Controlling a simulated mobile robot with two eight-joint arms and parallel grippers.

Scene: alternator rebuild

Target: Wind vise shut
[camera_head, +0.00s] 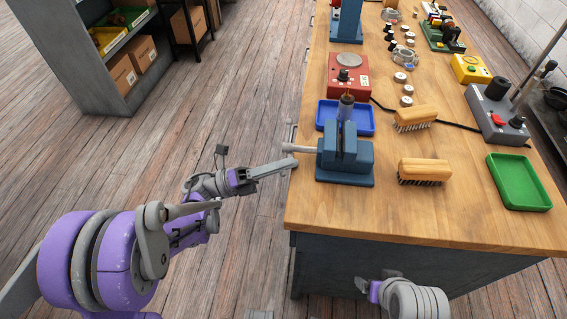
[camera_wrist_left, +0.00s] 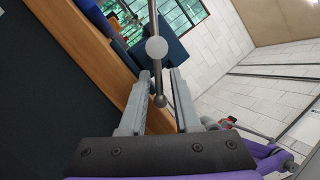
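The blue vise (camera_head: 345,158) stands at the left edge of the wooden bench, its pale screw end (camera_head: 301,148) sticking out over the edge. In the left wrist view, the vise body (camera_wrist_left: 168,48) lies beyond the round screw end (camera_wrist_left: 156,48), and a thin handle bar with a ball tip (camera_wrist_left: 160,100) crosses it. My left gripper (camera_head: 292,163) is beside the screw end; its fingers (camera_wrist_left: 160,74) are apart, with the bar's lower end showing between them and a gap on each side. My right gripper (camera_head: 365,285) is low before the bench; its fingers are unclear.
A dark part with a coppery top (camera_head: 346,104) stands upright behind the vise jaws, overlapping the blue tray (camera_head: 327,113). Two brushes (camera_head: 425,170) (camera_head: 415,115) lie to the right. A green tray (camera_head: 519,182) is farther right. The bench front (camera_head: 400,222) is clear.

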